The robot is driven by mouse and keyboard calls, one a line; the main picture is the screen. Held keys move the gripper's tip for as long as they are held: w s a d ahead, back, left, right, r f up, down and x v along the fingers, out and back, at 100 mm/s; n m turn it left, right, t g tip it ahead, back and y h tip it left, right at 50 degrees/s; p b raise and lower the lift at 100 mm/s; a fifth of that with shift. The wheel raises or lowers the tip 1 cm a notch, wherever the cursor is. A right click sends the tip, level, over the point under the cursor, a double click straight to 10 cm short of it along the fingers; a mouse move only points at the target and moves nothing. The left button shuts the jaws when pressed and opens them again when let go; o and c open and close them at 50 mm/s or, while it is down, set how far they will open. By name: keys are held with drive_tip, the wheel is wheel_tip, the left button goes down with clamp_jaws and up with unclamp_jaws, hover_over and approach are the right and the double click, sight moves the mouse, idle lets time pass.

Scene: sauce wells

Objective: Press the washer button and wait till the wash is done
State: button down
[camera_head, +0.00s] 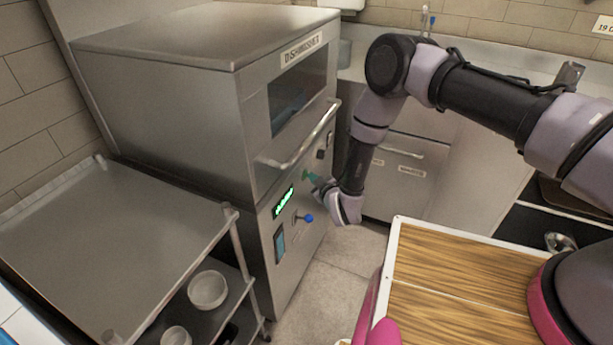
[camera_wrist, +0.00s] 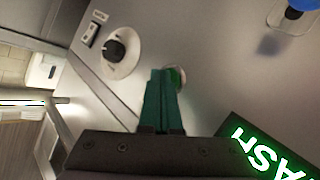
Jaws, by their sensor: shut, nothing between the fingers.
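The dishwasher (camera_head: 215,95) is a large steel box at the left, with its hood down. Its front panel has a green-lit display (camera_head: 284,202), which shows in part as "WASH" letters in the wrist view (camera_wrist: 265,150).
A black knob (camera_wrist: 115,50) and a blue knob (camera_head: 308,218) are on the panel beside the button. A steel rack (camera_head: 110,230) with white bowls (camera_head: 208,289) stands at the left. A wooden-topped board (camera_head: 450,280) is at the lower right. Floor between is clear.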

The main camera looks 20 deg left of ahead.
drive_tip(key=shift+d, duration=0.6)
drive_tip(key=shift+s+d, duration=0.15)
drive_tip(key=shift+d, duration=1.1)
drive_tip(key=shift+s+d, duration=0.1)
drive_tip(key=shift+d, duration=1.15)
